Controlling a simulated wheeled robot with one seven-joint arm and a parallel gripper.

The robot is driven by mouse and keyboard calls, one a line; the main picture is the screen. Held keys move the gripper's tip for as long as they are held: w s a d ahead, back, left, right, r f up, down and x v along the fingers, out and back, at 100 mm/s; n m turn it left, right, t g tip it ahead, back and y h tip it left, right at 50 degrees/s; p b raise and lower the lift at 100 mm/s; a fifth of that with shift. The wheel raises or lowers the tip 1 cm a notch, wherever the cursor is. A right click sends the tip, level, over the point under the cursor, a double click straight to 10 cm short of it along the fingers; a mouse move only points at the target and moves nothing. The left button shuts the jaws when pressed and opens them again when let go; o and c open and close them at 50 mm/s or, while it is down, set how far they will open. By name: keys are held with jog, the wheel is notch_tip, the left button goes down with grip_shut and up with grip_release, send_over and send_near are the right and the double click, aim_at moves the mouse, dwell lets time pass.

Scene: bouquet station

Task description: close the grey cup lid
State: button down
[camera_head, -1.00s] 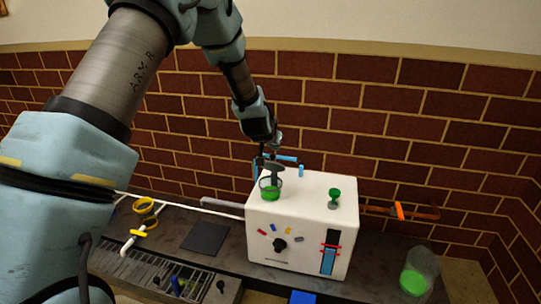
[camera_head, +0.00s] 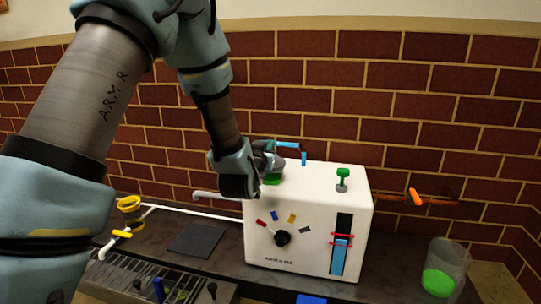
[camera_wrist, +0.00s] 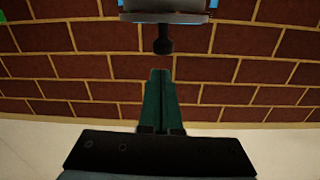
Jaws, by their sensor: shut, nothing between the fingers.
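My gripper (camera_wrist: 161,75) is shut and empty, its dark green fingers pressed together in the wrist view. A grey disc with a dark knob, which looks like the grey cup lid (camera_wrist: 166,17), shows at the top edge of that view, just beyond the fingertips. I cannot tell its tilt or whether the fingers touch it. In the head view, the green cup (camera_head: 272,179) sits on the left of the white machine's top (camera_head: 315,181). My wrist hides most of it, and my fingertips are not clear there.
A blue bar (camera_head: 289,144) stands behind the cup. A green knob (camera_head: 343,174) rises from the machine's top at the right. An orange-tipped rod (camera_head: 416,197) sticks out to the right. A clear cup with green contents (camera_head: 440,282) stands at the far right.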

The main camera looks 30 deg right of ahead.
jog(key=shift+s+a+f+b, duration=0.2)
jog(key=shift+f+b, duration=0.2)
jog(key=shift+f, duration=0.1)
jog(key=shift+s+a+f+b, duration=0.15)
jog(key=shift+s+f+b, duration=0.05)
jog(key=shift+f+b, duration=0.2)
jog(key=shift+s+a+f+b, duration=0.2)
jog(key=shift+f+b, duration=0.1)
jog(key=shift+f, duration=0.25)
jog(key=shift+f, duration=0.25)
